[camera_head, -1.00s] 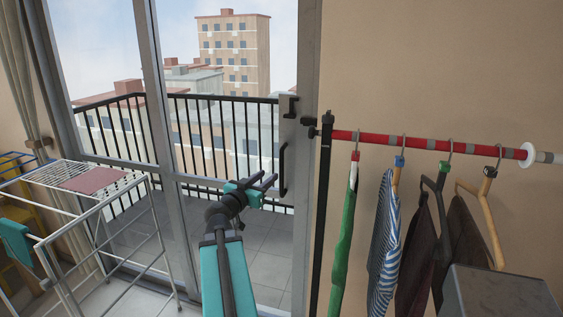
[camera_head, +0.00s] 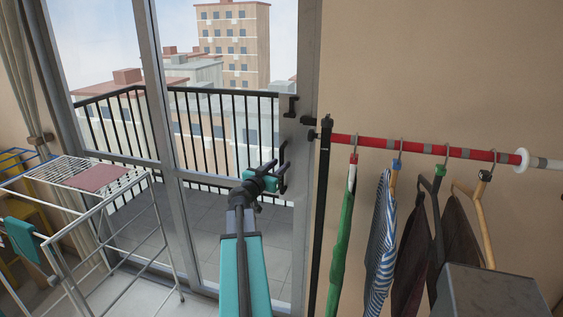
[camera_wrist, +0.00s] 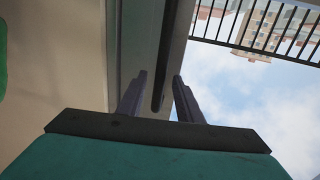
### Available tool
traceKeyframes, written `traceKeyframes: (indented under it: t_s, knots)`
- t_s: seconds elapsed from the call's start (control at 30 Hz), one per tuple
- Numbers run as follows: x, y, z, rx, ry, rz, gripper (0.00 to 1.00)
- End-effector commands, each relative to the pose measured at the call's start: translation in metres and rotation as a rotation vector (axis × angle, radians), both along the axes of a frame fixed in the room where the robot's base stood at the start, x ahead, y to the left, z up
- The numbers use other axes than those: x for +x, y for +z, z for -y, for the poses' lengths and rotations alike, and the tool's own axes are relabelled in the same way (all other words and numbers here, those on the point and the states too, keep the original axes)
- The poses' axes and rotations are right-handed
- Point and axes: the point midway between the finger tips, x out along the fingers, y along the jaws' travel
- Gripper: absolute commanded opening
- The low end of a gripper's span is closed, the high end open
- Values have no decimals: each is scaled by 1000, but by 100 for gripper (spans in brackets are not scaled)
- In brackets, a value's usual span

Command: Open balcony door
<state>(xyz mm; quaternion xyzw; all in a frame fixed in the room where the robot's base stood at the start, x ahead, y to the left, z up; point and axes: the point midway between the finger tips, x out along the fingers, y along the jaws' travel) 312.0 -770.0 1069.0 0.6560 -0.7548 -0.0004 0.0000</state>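The balcony door is a glass door with a grey frame (camera_head: 289,130), and it looks shut in the head view. Its dark vertical handle (camera_head: 284,176) is on the right-hand frame, partly covered by my gripper. My gripper (camera_head: 280,155) is at the handle's height, with its fingers open. In the wrist view, the handle (camera_wrist: 158,95) shows between the two spread fingers of my gripper (camera_wrist: 160,74), with a gap on each side. I cannot tell how deep the handle sits between them.
A white drying rack (camera_head: 120,197) stands left of my arm. A red-and-grey clothes rail (camera_head: 430,148) with several hung garments is on the right wall, beside a dark vertical post (camera_head: 319,220). A grey box (camera_head: 490,293) is at lower right. A dark balcony railing (camera_head: 215,93) is beyond the glass.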

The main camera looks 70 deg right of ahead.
Motion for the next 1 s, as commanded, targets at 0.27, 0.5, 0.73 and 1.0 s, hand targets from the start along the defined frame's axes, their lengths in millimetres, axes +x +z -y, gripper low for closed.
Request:
traceKeyframes:
  t_s: [0.27,0.5,0.73,1.0]
  knots:
    - [-3,1,21,-1,-1,-1,33]
    - [-3,0,23,-1,0,0,33]
    - [-3,0,23,-1,0,0,22]
    - [-3,0,23,-1,0,-1,0]
